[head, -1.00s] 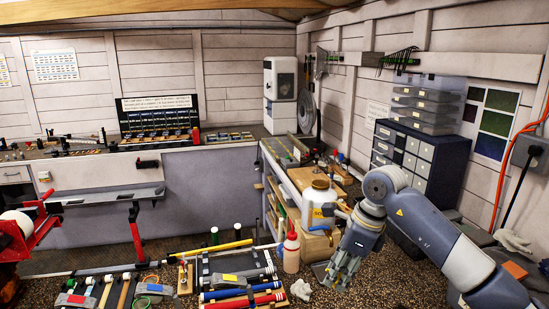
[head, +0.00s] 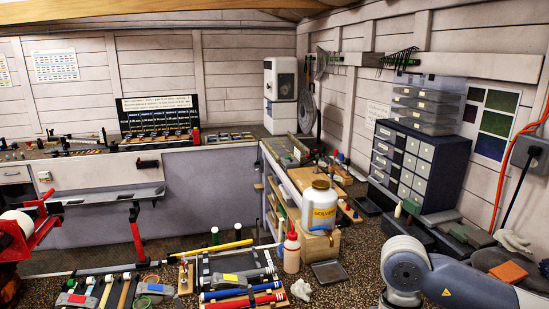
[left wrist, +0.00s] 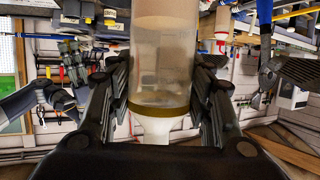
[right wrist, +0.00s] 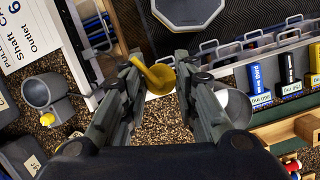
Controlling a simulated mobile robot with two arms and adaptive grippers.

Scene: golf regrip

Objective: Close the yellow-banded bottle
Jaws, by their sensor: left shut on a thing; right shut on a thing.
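In the left wrist view, a translucent, partly filled bottle (left wrist: 161,62) with a dark yellow band (left wrist: 160,111) stands between the fingers of my left gripper (left wrist: 160,88), which is shut on it. A white tapered part (left wrist: 157,129) adjoins the band on the near side. In the right wrist view, my right gripper (right wrist: 160,80) is shut on a small yellow cone-shaped piece (right wrist: 156,74), likely a cap or nozzle, seen at the fingertips. Its far end is partly hidden. Neither gripper shows in the head view.
A solvent jug (head: 320,206) stands on a wooden box at the bench's right. Blue and red grips (head: 245,295) lie at the front.

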